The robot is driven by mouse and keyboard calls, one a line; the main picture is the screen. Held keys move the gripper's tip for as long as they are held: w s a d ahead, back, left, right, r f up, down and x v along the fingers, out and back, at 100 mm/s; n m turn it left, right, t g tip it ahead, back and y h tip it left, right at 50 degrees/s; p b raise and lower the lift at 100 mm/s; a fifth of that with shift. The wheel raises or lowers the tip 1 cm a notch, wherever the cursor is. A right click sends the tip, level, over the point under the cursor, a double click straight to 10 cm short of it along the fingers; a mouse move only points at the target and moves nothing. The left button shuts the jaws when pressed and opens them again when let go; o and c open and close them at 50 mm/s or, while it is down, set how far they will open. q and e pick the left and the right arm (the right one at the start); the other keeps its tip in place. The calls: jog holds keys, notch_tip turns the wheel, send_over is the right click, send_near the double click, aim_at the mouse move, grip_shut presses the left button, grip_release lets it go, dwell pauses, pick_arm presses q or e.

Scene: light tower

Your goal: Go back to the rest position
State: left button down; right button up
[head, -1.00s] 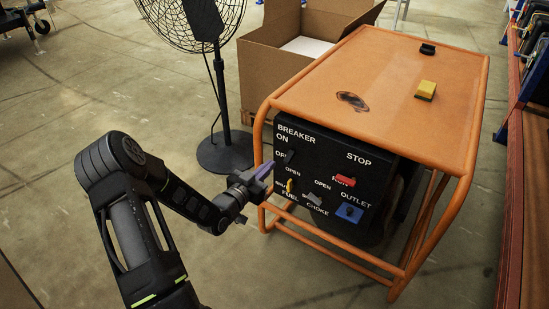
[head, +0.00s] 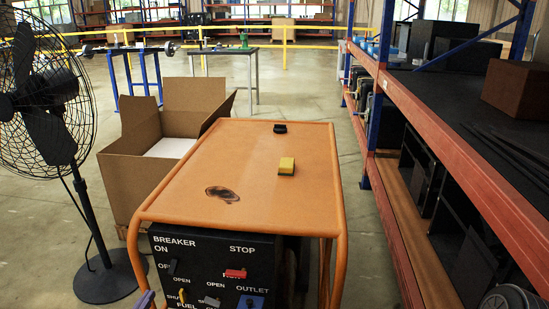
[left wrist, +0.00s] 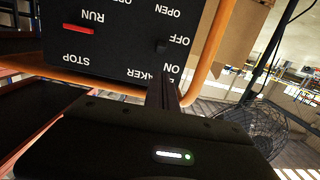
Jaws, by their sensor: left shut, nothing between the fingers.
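The orange-framed generator (head: 255,165) stands in the middle of the head view. Its black front panel (head: 210,247) carries a dark breaker switch (head: 172,267), a red stop/run switch (head: 236,273) and a blue outlet (head: 250,302). Only the purplish tip of my left gripper (head: 146,299) shows at the bottom edge, left of the panel; the rest of that arm is out of frame. In the left wrist view the fingers (left wrist: 164,90) are together and empty, pointing toward the panel's breaker corner. The panel looks upside down there. My right gripper is not in view.
A yellow sponge-like block (head: 287,166) and a small black item (head: 280,128) lie on top. A red-edged shelf (head: 440,140) runs along the right, with floor between.

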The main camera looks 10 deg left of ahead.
pick_arm(q)
jog(key=s+f+n+g+y, duration=0.1)
jog(key=s+f+n+g, duration=0.25)
jog(key=f, duration=0.65)
jog(key=s+d+f+n+g+h, duration=0.15)
jog(key=s+d+f+g, duration=0.35)
jog(key=d, duration=0.5)
jog(key=s+d+f+g+h, duration=0.35)
jog(key=s+d+f, duration=0.25)
jog(key=d, duration=0.5)
jog(key=s+d+m+g, duration=0.3)
jog(key=s+d+g, duration=0.1)
jog(key=s+d, duration=0.8)
notch_tip(320, 180, up, 16)
jog(key=w+d+p, duration=0.1)
jog(key=d+p, duration=0.1)
jog(key=p, duration=1.4)
jog(key=shift+w+d+f+m, duration=0.15)
jog(key=shift+w+d+m, duration=0.05)
jog(key=shift+w+m, duration=0.1)
jog(key=c, duration=2.2)
grip_release()
